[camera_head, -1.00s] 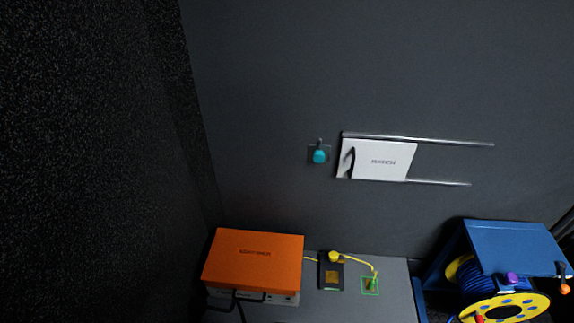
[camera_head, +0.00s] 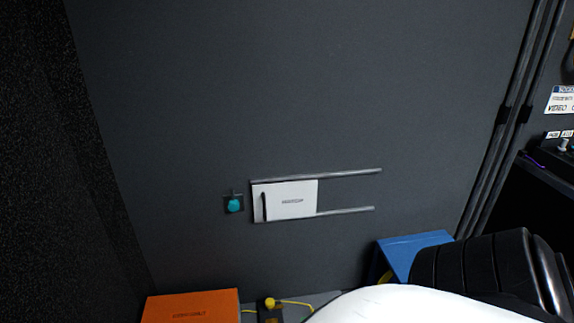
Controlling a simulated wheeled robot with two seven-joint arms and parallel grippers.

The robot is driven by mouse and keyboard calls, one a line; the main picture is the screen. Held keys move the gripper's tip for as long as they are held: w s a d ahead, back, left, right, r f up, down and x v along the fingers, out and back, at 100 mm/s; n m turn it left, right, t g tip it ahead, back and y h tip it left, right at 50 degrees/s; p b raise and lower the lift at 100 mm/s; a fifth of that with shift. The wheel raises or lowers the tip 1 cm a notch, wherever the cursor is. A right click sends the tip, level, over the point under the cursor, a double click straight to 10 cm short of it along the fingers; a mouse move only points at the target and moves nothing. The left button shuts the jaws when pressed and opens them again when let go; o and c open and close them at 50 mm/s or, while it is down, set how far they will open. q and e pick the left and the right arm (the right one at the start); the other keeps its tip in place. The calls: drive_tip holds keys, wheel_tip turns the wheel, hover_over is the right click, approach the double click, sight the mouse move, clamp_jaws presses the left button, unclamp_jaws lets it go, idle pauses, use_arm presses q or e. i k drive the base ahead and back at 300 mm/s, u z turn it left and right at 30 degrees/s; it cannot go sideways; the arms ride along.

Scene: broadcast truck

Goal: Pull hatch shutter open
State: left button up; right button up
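The hatch shutter (camera_head: 291,200) is a white panel on the dark wall, set between two horizontal metal rails (camera_head: 345,172). It sits at the left end of the rails, with bare rail to its right. A dark upright handle (camera_head: 264,206) is on its left side. A white and black part of my own body covers the bottom right of the view. Neither gripper's fingers can be seen.
A teal knob (camera_head: 235,205) is on the wall left of the shutter. Below are an orange box (camera_head: 190,306), a yellow plug with cable (camera_head: 270,303) and a blue reel stand (camera_head: 408,250). Dark vertical pipes (camera_head: 505,115) and equipment stand at the right.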

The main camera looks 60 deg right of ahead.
sight(283, 200)
drive_tip(key=u, duration=0.65)
drive_tip(key=k, duration=0.15)
drive_tip(key=z, duration=1.6)
drive_tip(key=i, duration=0.35)
drive_tip(key=u, duration=0.15)
